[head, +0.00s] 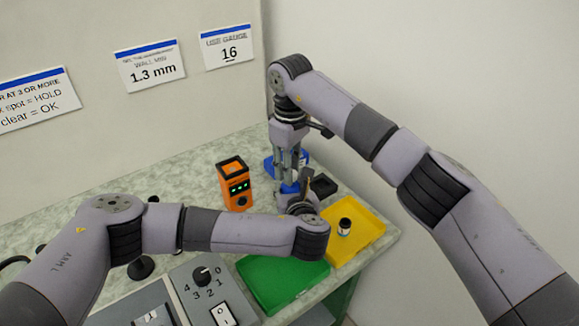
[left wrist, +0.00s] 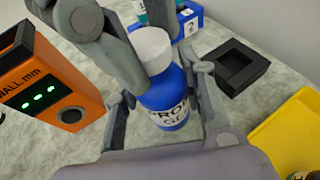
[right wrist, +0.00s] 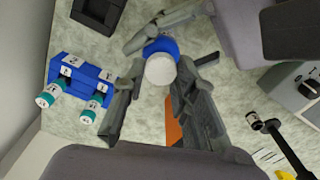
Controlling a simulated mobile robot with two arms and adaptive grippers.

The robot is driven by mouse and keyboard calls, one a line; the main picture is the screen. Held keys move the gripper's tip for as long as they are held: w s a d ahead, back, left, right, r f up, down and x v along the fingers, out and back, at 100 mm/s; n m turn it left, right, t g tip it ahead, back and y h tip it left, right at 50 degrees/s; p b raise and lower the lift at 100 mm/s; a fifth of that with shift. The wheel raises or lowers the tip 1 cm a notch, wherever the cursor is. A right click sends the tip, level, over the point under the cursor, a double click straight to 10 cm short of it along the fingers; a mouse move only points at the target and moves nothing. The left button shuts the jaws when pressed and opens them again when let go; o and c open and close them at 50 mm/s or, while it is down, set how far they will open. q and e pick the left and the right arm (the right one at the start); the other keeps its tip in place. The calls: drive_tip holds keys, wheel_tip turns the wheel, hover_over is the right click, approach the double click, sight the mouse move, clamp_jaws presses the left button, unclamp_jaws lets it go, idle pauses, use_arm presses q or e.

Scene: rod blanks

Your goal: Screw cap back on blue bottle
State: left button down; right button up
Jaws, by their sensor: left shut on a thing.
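The blue bottle (left wrist: 170,112) stands upright with a white cap (left wrist: 152,45) on its top. The cap also shows from above in the right wrist view (right wrist: 161,70), with the bottle's blue shoulder (right wrist: 160,44) around it. My left gripper (left wrist: 165,98) is shut on the sides of the bottle. My right gripper (right wrist: 168,68) comes down from above, its fingers on both sides of the cap. A small gap shows between fingers and cap, so it looks open. In the head view the grippers hide most of the bottle (head: 290,188). Whether the cap is fully seated cannot be told.
A blue rack (right wrist: 70,66) with teal-and-white vials stands near the bottle. An orange wall meter (head: 236,188) stands to the left. A black square holder (head: 323,186) and a yellow tray (head: 372,222) with a dark vial (head: 345,226) are to the right. A green tray (head: 275,285) lies in front.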

drive_tip(key=o, duration=0.4)
drive_tip(key=shift+r, duration=0.1)
drive_tip(key=shift+r, duration=2.2)
drive_tip(key=shift+c, duration=0.5)
